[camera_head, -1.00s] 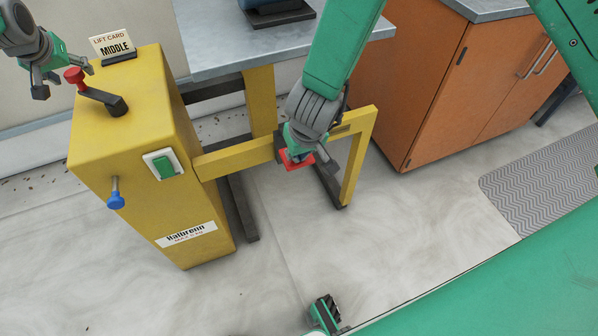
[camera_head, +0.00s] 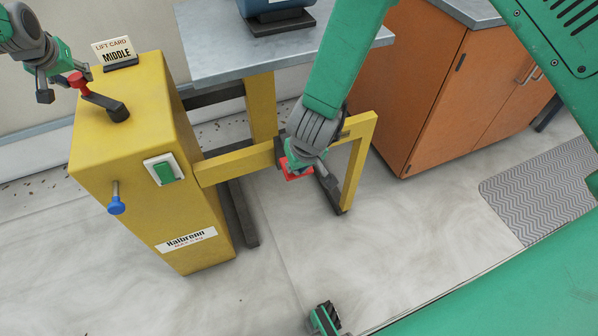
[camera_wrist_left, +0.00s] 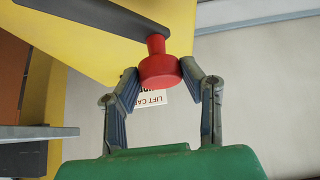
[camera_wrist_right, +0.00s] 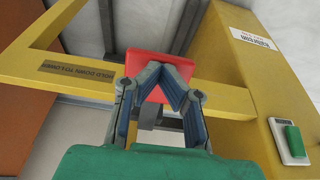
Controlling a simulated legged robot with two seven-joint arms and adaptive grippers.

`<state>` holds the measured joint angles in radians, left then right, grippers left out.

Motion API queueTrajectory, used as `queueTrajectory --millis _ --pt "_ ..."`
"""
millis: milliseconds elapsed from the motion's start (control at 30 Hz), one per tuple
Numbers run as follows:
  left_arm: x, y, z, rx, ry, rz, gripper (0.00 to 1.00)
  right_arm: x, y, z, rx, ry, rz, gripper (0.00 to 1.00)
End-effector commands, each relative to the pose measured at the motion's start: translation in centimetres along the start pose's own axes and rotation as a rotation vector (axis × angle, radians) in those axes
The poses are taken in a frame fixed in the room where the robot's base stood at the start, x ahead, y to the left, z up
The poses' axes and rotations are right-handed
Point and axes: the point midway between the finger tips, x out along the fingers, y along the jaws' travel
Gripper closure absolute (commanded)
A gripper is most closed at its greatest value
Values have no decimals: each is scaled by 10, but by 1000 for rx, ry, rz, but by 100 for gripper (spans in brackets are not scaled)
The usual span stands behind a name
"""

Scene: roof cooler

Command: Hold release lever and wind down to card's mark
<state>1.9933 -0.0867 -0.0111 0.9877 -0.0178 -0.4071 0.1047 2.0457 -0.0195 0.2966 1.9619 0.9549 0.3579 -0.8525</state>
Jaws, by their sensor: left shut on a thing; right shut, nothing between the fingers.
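The yellow lift column (camera_head: 140,130) stands at the left with the lift card (camera_head: 116,53), reading MIDDLE, on top. A dark crank arm (camera_head: 105,102) with a red knob (camera_head: 77,79) sits on the column's top. My left gripper (camera_head: 64,84) is shut on the knob; its fingers flank the knob (camera_wrist_left: 160,72) in the left wrist view. The red release lever (camera_head: 297,174) is at the yellow side bar, by a "hold down to lower" label (camera_wrist_right: 90,80). My right gripper (camera_head: 300,160) is shut and empty, its fingertips against the lever (camera_wrist_right: 150,62).
The column's front has a green switch (camera_head: 164,171) and a blue-knobbed peg (camera_head: 116,205). A grey table (camera_head: 220,60) bears a blue object (camera_head: 275,8). An orange cabinet (camera_head: 440,100) stands at the right; a grey mat (camera_head: 545,190) lies on the floor.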

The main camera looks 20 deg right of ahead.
Motion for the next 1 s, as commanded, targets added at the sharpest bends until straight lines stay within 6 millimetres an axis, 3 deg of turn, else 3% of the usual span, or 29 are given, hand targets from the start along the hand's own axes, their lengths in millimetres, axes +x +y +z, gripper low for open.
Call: queueTrajectory --millis 1000 --pt "8 31 -17 1 10 6 99 1 0 0 -1 -1 -1 100"
